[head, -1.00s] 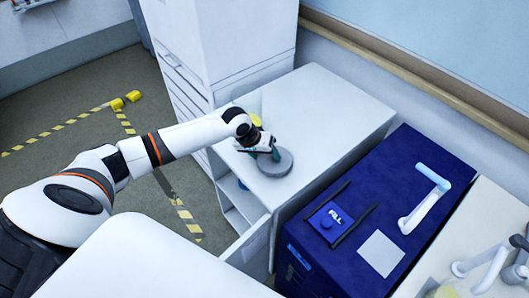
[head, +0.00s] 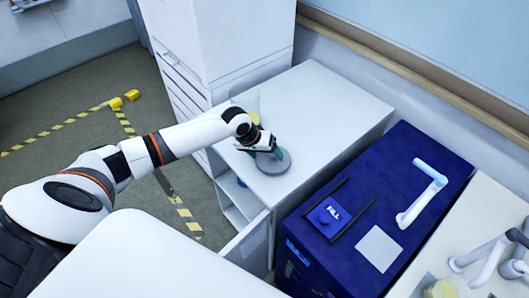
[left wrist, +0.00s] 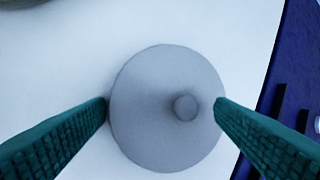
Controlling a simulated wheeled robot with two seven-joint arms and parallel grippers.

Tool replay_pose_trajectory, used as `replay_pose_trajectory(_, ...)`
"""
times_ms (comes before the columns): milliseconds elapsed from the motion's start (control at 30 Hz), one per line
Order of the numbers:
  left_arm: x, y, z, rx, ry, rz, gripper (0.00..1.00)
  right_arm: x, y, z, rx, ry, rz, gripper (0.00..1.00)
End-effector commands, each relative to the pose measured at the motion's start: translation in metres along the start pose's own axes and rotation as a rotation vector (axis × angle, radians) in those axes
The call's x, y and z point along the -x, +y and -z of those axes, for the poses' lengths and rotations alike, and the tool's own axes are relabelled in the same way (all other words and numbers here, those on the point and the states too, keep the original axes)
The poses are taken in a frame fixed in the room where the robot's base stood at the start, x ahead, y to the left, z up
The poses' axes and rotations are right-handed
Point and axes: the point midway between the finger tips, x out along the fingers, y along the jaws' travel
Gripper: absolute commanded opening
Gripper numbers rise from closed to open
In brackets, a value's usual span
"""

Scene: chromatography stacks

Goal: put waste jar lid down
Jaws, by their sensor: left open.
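The waste jar lid (head: 274,168) is a flat grey disc that lies on the white cabinet top. In the left wrist view the lid (left wrist: 150,120) shows its small round knob (left wrist: 186,108) right of its middle. My left gripper (head: 268,153) is just over the lid in the head view, hiding part of it. In the left wrist view the green fingers of my left gripper (left wrist: 163,105) are spread wide on both sides of the knob, with nothing between them touching it. My right gripper is not in view.
A yellowish jar (head: 254,117) stands on the cabinet top (head: 325,105) behind my gripper, partly hidden. A dark blue unit (head: 385,175) with a panel marked FILL (head: 329,215) stands to the right. The cabinet top is otherwise clear.

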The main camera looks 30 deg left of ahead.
Motion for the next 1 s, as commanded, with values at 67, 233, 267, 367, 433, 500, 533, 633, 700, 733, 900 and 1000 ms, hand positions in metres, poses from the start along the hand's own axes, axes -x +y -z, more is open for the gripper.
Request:
replay_pose_trajectory(67,-0.004,0.007,0.005,0.004,0.013,-0.017,0.85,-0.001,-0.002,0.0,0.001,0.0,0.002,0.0)
replay_pose_trajectory(233,-0.005,0.009,0.006,0.005,0.016,-0.02,0.85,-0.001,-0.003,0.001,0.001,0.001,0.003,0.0)
replay_pose_trajectory(267,-0.005,0.009,0.006,0.005,0.016,-0.021,0.85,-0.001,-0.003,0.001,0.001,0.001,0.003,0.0)
replay_pose_trajectory(367,-0.005,0.01,0.007,0.004,0.018,-0.022,0.85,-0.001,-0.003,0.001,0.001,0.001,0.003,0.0)
replay_pose_trajectory(433,-0.003,0.009,0.006,0.004,0.018,-0.023,0.85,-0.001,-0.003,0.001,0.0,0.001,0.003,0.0)
replay_pose_trajectory(500,0.001,0.009,0.005,0.004,0.017,-0.025,0.85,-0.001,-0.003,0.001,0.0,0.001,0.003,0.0)
replay_pose_trajectory(533,0.005,0.007,0.003,0.003,0.016,-0.024,0.85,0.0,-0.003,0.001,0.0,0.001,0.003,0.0)
replay_pose_trajectory(633,0.021,0.006,0.002,0.004,0.014,-0.021,0.85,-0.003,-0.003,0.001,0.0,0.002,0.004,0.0)
replay_pose_trajectory(700,0.036,0.005,0.001,0.001,0.01,-0.019,0.85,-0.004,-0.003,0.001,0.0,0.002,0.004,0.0)
replay_pose_trajectory(733,0.044,0.004,0.001,0.0,0.009,-0.018,0.85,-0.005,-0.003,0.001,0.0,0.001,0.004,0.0)
replay_pose_trajectory(900,0.083,0.002,-0.001,0.001,0.006,-0.014,0.85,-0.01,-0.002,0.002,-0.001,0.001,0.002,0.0)
replay_pose_trajectory(1000,0.102,0.001,-0.001,0.0,0.006,-0.013,0.85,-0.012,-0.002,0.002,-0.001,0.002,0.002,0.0)
